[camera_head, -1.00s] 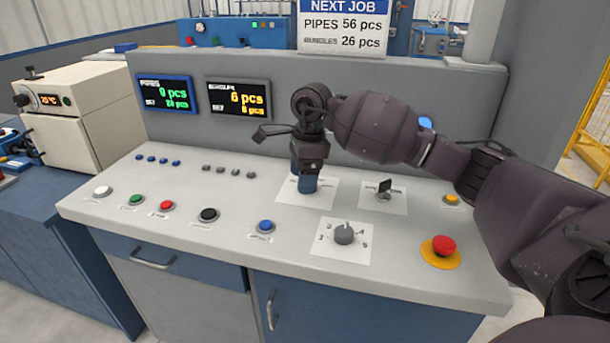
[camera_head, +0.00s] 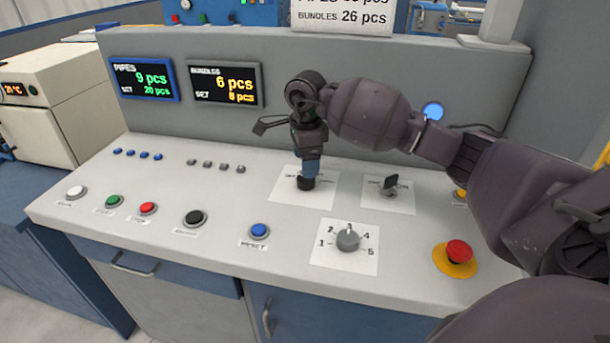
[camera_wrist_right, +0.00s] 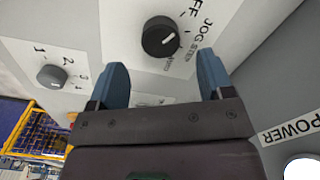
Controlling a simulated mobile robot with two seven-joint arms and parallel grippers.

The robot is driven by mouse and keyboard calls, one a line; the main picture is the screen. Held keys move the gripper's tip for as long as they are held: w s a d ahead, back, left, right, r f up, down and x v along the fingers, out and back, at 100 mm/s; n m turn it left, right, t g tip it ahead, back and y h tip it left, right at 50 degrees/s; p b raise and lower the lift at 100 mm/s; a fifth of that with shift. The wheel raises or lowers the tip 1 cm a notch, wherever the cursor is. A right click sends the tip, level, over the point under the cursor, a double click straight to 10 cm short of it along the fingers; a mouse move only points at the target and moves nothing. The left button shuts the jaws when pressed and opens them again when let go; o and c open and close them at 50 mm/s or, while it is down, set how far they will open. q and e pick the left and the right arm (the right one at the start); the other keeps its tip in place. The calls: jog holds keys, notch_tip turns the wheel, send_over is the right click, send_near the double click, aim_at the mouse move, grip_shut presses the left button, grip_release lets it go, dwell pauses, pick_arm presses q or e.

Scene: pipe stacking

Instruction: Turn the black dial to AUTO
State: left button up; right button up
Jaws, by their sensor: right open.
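The black dial (camera_head: 305,183) sits on a white label plate at the back middle of the sloping console. In the right wrist view the round black dial (camera_wrist_right: 161,36) has a white mark on its right side; the small print around it is partly unreadable, with JOG legible. Which label the mark meets, I cannot tell. My right gripper (camera_head: 310,168) points down just over the dial. In the right wrist view its blue fingers (camera_wrist_right: 162,76) are apart and empty, with the dial showing beyond the gap. My left gripper is not in view.
A grey numbered dial (camera_head: 348,240) is in front, a black switch (camera_head: 390,186) to the right. A red emergency button (camera_head: 458,252) is at the right front. Blue (camera_head: 259,231) and other push buttons line the front left. Two displays (camera_head: 225,84) stand behind.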

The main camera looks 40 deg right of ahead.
aim_at(306, 181)
jog(key=shift+f, duration=2.4)
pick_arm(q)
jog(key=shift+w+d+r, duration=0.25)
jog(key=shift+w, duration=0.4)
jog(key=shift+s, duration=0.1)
pick_arm(e)
jog(key=shift+c, duration=0.3)
jog(key=c, duration=0.9)
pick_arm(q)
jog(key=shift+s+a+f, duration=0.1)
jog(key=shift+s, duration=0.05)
pick_arm(e)
jog(key=shift+o, duration=0.2)
